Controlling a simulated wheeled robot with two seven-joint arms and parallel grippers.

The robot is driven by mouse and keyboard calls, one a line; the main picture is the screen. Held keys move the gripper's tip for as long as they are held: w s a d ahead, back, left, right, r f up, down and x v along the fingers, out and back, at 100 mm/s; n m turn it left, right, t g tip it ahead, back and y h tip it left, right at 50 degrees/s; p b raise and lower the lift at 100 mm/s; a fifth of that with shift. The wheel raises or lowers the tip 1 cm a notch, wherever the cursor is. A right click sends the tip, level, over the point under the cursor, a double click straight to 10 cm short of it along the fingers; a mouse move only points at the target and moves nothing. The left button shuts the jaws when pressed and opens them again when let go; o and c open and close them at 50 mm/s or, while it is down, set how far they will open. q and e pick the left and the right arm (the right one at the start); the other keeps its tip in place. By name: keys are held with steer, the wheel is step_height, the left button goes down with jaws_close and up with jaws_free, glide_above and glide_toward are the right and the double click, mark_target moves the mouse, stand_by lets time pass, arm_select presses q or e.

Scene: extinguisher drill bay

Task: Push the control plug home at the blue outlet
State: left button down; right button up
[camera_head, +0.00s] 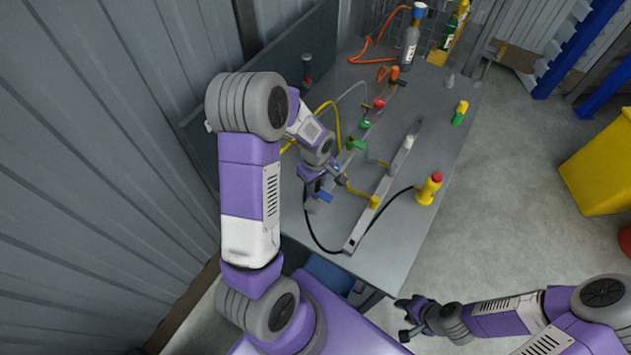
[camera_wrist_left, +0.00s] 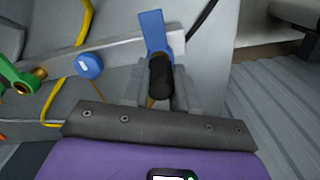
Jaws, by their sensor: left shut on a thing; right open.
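My left gripper (camera_wrist_left: 158,92) is shut on a black cylindrical plug (camera_wrist_left: 161,75), seen between its fingers in the left wrist view. A blue lever handle (camera_wrist_left: 153,32) stands right behind the plug; it also shows in the head view (camera_head: 323,197). A round blue disc with a white mark (camera_wrist_left: 89,65) sits on the grey bar left of the plug. The outlet's mouth is hidden behind plug and fingers, so I cannot tell how deep the plug sits. In the head view my left gripper (camera_head: 314,199) is at the near end of the valve row. My right gripper (camera_head: 412,310) is open and empty, off the bench's near edge.
Green (camera_head: 356,145) and red (camera_head: 379,103) valve handles follow along the row. A black hose (camera_head: 320,246) loops by the long grey rail (camera_head: 364,226). A yellow cylinder with red top (camera_head: 429,189) stands right. Gas bottles (camera_head: 411,40) stand behind.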

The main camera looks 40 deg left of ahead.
arm_select(q)
steer(key=shift+f, duration=0.25)
steer(key=c, duration=0.8)
jaws_free()
steer(key=shift+r, duration=0.1)
step_height(320, 180, up, 8)
steer(key=shift+f, duration=0.25)
